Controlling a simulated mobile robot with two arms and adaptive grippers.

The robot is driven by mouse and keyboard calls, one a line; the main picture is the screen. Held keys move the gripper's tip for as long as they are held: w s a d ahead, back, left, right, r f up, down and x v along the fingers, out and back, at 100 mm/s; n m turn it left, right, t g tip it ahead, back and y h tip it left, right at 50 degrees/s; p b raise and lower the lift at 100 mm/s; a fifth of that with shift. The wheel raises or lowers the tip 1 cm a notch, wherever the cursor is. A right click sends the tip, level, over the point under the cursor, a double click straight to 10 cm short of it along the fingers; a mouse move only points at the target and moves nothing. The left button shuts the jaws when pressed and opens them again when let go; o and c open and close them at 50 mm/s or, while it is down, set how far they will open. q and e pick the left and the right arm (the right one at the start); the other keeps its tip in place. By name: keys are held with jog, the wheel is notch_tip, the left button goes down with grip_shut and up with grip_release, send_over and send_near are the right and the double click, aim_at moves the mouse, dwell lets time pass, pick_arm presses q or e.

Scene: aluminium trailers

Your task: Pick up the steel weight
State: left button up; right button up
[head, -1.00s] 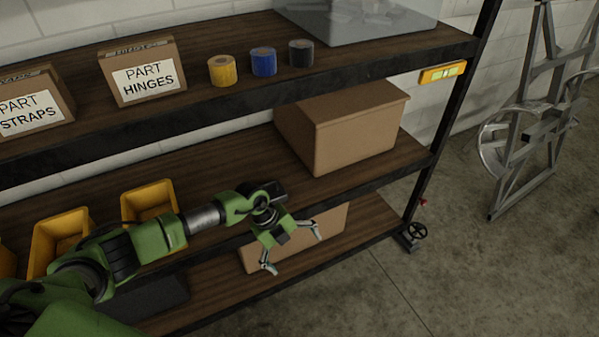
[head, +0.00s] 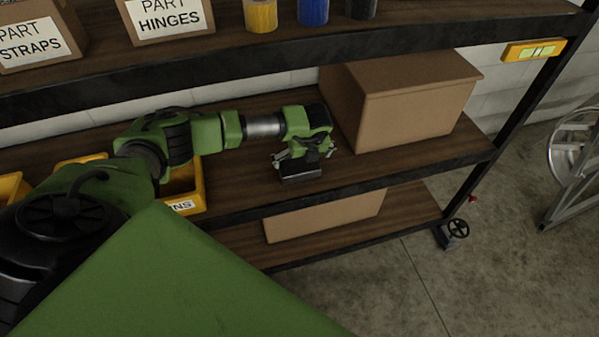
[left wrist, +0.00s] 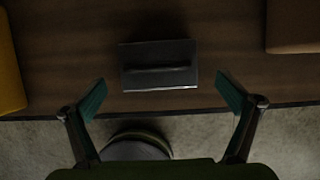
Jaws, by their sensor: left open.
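The steel weight is a dark rectangular block with a bar-like handle across its top. In the left wrist view the weight (left wrist: 158,76) lies on the brown wooden shelf, ahead of and between the spread fingers. In the head view the weight (head: 300,173) sits at the front of the middle shelf, its top partly covered by my left gripper (head: 303,155). That gripper is open and empty, pointing down over the weight. In the left wrist view my left gripper (left wrist: 161,88) has both fingers apart, clear of the weight. My right gripper is out of view.
A large cardboard box (head: 405,115) stands on the middle shelf (head: 365,170), right of the gripper. A yellow bin (head: 188,190) is to the left. The upper shelf (head: 420,35) runs above the arm. Another cardboard box (head: 325,215) is on the lower shelf.

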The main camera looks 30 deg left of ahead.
aim_at(300, 164)
pick_arm(q)
jog(key=shift+a+f, duration=0.1)
jog(key=shift+f, duration=0.2)
jog(key=b+x, duration=0.2)
jog(key=x, duration=0.1)
jog(key=b+x, duration=0.2)
jog(key=shift+s+f, duration=0.25)
jog(key=shift+r, duration=0.1)
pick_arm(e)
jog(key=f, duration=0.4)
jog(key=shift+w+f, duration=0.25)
pick_arm(q)
jog(key=shift+c, duration=0.4)
jog(key=c, duration=1.8)
jog(key=shift+w+r, duration=0.2)
